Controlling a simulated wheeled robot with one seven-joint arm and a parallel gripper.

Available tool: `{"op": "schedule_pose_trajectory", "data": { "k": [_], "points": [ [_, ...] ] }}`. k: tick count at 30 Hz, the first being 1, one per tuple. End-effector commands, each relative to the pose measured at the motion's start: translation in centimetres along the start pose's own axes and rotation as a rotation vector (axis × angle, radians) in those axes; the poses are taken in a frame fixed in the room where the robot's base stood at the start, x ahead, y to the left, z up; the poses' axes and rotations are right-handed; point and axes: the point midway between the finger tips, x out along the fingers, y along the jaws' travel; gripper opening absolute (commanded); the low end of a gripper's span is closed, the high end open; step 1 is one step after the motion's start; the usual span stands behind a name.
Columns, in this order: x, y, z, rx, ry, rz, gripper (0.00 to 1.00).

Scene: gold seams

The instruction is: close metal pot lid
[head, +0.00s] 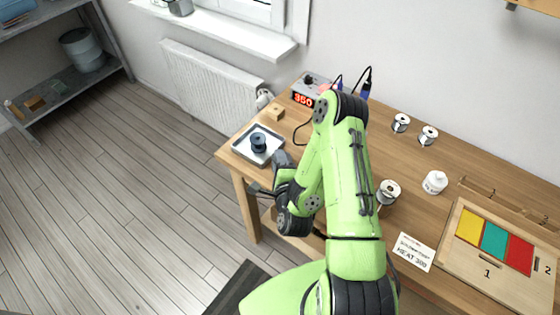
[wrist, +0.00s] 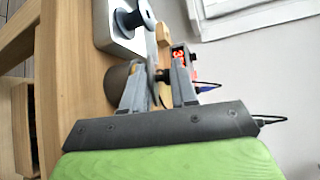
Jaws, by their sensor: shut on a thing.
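My gripper (wrist: 158,68) is shut on a thin grey metal lid (wrist: 152,74), seen edge-on between its two fingers in the wrist view. A dark knob-like part shows beside the lid, and the left finger hides some of it. A brownish-grey metal pot (wrist: 118,80) stands on the table next to the left finger, partly hidden by it. I cannot tell whether the lid touches the pot's rim. In the head view my gripper is near the table's left edge, and my arm hides the pot and lid.
A metal tray (head: 239,147) with a dark blue spool (head: 258,141) lies near the gripper. Behind are a wooden block (head: 276,115) and a heater unit with a red display (head: 303,99). Solder spools (head: 389,190), a white bottle (head: 435,183) and a colored board (head: 458,252) are to the right.

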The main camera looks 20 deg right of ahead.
Motion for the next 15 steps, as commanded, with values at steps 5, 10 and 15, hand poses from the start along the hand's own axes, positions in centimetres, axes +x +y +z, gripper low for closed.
{"op": "schedule_pose_trajectory", "data": {
  "k": [5,10,15],
  "points": [
    [-0.05,0.17,0.04,-0.010,-0.001,-0.006,0.00],
    [-0.05,0.14,0.03,-0.010,0.000,-0.007,0.00],
    [-0.05,0.13,0.03,-0.010,0.000,-0.006,0.31]
  ]
}}
